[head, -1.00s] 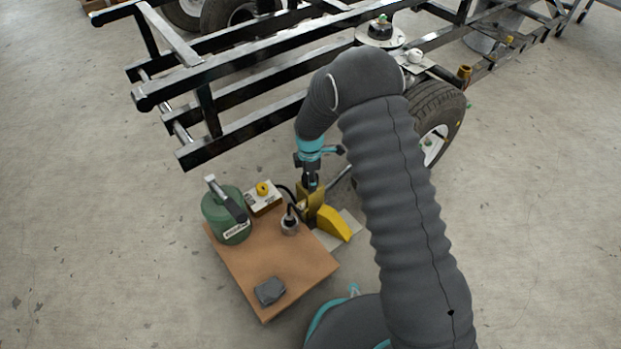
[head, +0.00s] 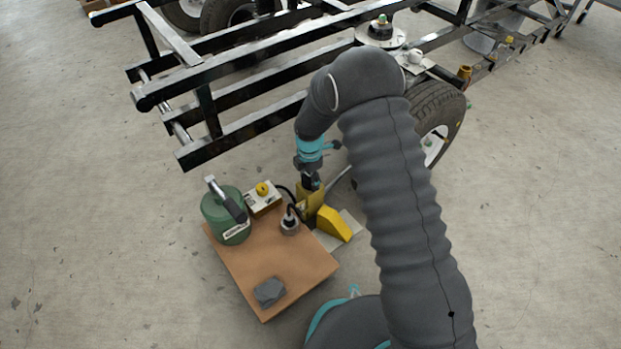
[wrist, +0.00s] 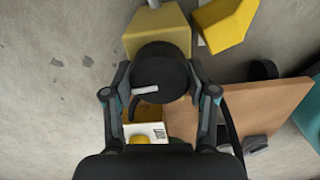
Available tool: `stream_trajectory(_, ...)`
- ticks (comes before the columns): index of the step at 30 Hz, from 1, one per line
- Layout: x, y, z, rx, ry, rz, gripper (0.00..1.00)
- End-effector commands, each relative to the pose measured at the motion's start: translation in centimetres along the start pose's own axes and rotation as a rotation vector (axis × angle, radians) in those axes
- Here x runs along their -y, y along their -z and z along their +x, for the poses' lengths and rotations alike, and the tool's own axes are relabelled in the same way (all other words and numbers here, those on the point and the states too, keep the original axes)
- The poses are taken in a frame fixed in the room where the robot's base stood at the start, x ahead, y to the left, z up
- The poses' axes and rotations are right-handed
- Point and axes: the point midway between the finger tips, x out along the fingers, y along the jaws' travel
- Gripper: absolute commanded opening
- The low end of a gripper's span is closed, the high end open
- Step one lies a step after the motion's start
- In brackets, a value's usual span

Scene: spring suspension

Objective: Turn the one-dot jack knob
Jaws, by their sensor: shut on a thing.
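A round black knob (wrist: 160,62) with a white line on its top sits on a yellow jack body (wrist: 172,27) in the wrist view. The white line points left. No dot mark can be made out on it. My gripper (wrist: 158,85) is shut on this knob, one finger on each side. In the head view my gripper (head: 311,183) reaches down onto the yellow jack (head: 310,199); the knob is mostly hidden there.
A wooden board (head: 290,265) holds a green canister (head: 228,232), a white box with a yellow knob (head: 264,200), a grey cylinder with a black hose (head: 290,222) and a dark grey block (head: 269,291). A yellow wedge (head: 334,222) stands beside the jack. The black trailer frame (head: 240,137) lies behind.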

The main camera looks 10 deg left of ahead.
Motion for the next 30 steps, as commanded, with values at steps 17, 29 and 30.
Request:
stream_trajectory(17,0.1,-0.2,-0.5,-0.001,0.001,0.005,0.82)
stream_trajectory(29,0.1,-0.2,-7.5,0.000,-0.001,0.006,0.82)
stream_trajectory(30,0.0,-0.2,-8.2,0.000,-0.001,0.006,0.82)
